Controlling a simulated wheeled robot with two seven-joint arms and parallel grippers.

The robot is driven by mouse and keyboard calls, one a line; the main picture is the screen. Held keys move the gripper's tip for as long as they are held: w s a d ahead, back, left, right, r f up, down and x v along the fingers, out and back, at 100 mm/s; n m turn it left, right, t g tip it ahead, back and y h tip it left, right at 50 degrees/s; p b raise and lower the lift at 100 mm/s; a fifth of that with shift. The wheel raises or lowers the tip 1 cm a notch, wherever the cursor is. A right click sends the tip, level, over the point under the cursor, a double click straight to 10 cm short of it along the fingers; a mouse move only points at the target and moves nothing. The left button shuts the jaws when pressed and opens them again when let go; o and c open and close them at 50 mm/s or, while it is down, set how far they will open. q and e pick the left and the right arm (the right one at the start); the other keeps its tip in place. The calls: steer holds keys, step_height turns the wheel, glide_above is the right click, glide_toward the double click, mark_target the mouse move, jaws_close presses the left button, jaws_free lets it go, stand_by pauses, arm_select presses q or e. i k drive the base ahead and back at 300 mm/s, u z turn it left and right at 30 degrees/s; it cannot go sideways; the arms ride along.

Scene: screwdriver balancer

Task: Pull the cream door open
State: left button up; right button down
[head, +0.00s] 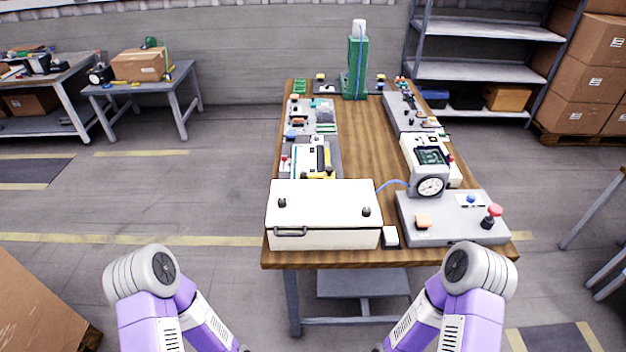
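A cream box stands at the near left corner of the wooden table. Its cream front face (335,240) carries a dark bar handle (290,231) near the left end and looks closed. Two dark knobs sit on its pale top (322,200). Which panel is the door is hard to tell, but the handle is on the front. Both my arms show at the bottom of the head view, in front of the table and below its top. Neither gripper is in view, and nothing of mine touches the box.
A grey unit (430,232) with a round gauge, a red knob and an orange button stands right of the box. A small white block (391,237) lies between them. Several devices line both sides of the table (365,150); its middle strip is clear. Shelves (475,72) stand behind right.

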mark_target(311, 203)
steer(key=k, duration=0.5)
steer(key=u, duration=1.6)
steer(key=i, duration=1.1)
steer(key=z, duration=1.65)
